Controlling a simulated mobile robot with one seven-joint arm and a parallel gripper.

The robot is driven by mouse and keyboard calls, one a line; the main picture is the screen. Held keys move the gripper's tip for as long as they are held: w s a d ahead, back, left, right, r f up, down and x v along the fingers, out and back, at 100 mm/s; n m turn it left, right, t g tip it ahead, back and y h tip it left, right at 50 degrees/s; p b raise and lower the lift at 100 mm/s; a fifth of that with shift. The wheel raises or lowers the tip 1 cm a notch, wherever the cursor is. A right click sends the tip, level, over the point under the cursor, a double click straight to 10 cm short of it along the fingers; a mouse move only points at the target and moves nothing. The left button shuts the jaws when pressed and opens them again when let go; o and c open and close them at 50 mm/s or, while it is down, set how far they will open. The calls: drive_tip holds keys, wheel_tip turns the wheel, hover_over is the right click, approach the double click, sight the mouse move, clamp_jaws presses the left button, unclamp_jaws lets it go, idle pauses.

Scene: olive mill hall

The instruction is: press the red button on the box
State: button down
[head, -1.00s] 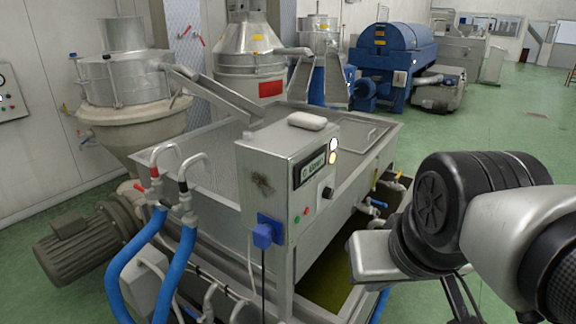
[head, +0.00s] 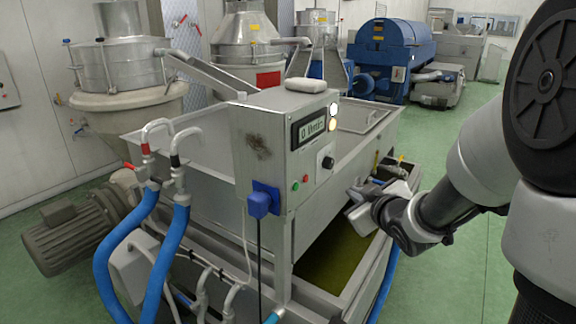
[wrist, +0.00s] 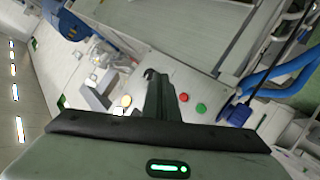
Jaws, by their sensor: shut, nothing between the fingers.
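The box (head: 262,145) is a grey metal control cabinet with a display, fixed at the near corner of the steel tank. In the wrist view the red button (wrist: 200,107) and green button (wrist: 183,97) both show, right of my fingers. My gripper (head: 356,207) is to the right of the box front, apart from it. In the wrist view my gripper (wrist: 157,90) has its dark fingers together and empty.
A black knob (head: 328,162) and lit lamps (head: 333,109) are on the same face. A blue plug (head: 258,203) sticks out at the lower left. A white object (head: 306,85) lies on top. Blue hoses (head: 172,240) stand left; green floor is open at right.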

sight(306, 179)
drive_tip(key=shift+w+a+f+t+y, duration=0.2)
drive_tip(key=shift+a+f+t+y, duration=0.1)
drive_tip(key=shift+t+y, duration=0.1)
drive_tip(key=w+a+b, duration=0.3)
drive_tip(key=w+a, duration=0.2)
drive_tip(key=a, duration=0.2)
drive_tip(key=shift+b, duration=0.4)
drive_tip(key=shift+w, duration=0.1)
idle(1.8)
drive_tip(key=shift+w+a+b, duration=0.25)
drive_tip(key=shift+a+b, duration=0.1)
drive_tip(key=shift+b, duration=0.1)
